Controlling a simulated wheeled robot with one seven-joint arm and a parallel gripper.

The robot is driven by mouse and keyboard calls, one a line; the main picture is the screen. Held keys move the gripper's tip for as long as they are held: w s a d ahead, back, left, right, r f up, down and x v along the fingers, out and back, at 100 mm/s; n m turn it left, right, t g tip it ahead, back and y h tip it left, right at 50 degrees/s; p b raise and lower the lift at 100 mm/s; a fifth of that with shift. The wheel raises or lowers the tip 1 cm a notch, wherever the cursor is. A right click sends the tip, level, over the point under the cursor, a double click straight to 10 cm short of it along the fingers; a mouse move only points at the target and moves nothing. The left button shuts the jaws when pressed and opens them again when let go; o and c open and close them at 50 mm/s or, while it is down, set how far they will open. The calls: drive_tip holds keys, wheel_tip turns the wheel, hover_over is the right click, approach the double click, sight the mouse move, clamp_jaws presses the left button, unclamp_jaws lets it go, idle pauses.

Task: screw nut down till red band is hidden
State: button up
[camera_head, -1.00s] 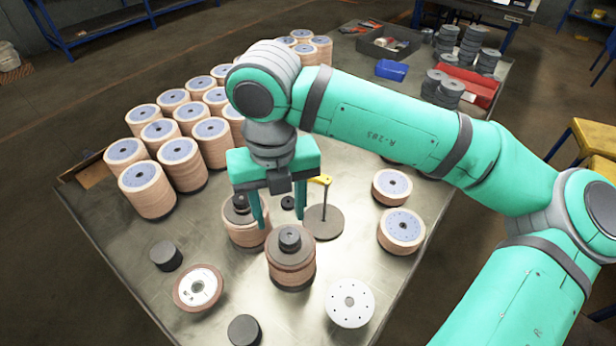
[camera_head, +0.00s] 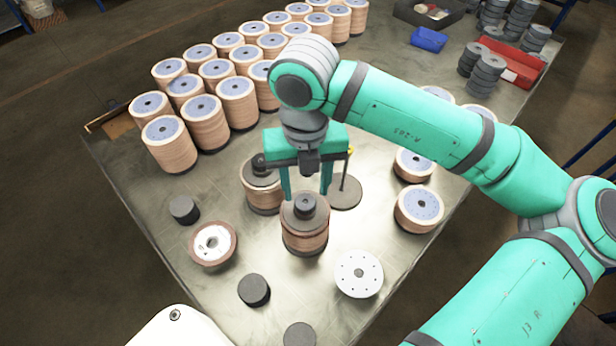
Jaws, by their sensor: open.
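A dark nut (camera_head: 305,204) sits on the dark plate topping the front stack of tan flap discs (camera_head: 304,238). No red band shows clearly in this view. My gripper (camera_head: 306,192) points down with its two teal fingers spread apart. The fingertips are at the far edge of the front stack, one to each side of the nut as seen here. I cannot tell whether they touch it. A second stack (camera_head: 262,190) with a similar dark top (camera_head: 260,164) stands behind to the left, partly hidden by my gripper.
A post with a yellow tip and round grey base (camera_head: 345,192) stands close to the right finger. Short disc stacks (camera_head: 419,208) lie to the right. A white disc (camera_head: 358,273), a brown-rimmed disc (camera_head: 212,243) and dark cylinders (camera_head: 254,290) lie in front. Many stacks fill the back left.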

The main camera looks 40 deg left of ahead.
sight(306, 201)
drive_tip(key=shift+s+f, duration=0.25)
drive_tip(key=shift+f, duration=1.65)
drive_tip(key=shift+w, duration=0.1)
drive_tip(key=shift+w+f, duration=0.1)
drive_tip(key=shift+w, duration=0.05)
